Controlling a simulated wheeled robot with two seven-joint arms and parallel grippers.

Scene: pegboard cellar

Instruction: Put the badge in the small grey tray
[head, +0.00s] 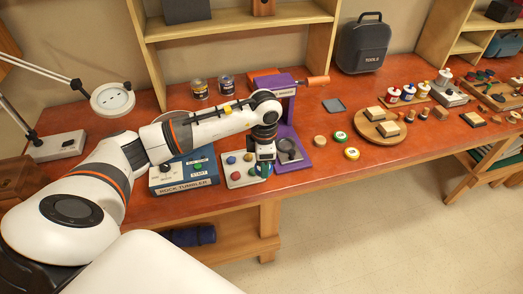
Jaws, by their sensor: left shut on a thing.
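My left gripper (264,166) points down over the front of the red-brown workbench, at the right edge of a pale tray with coloured pieces. It is shut on a small blue-green round thing (264,172), which seems to be the badge; the fingers hide part of it. A small grey tray (334,105) lies flat on the bench, further back and to the right, and looks empty. My right gripper is not in view.
A purple press (291,125) stands just right of my left gripper. The pale tray (232,183) and a rock tumbler (183,183) are to its left. Green (340,136) and yellow (352,153) round pieces and a round wooden board (371,129) lie right. A tool case (363,45) stands behind.

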